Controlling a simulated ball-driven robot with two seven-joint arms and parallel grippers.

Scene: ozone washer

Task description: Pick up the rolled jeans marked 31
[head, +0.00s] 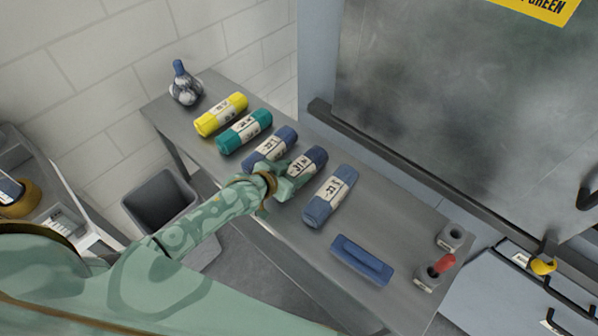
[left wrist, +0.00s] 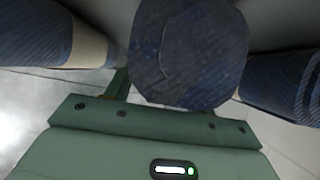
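Three rolled blue jeans with pale paper bands lie side by side on the grey bench: an upper-left roll (head: 283,134), a middle roll (head: 318,155) and a lower-right roll (head: 322,207). My left gripper (head: 284,186) is at the near end of the middle roll. In the left wrist view, the round end of a roll (left wrist: 190,50) fills the space ahead of the palm, with one finger just left of it. The other finger is hidden, so its grip is unclear. My right gripper is out of view.
A grey bin (head: 160,200) stands below left.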

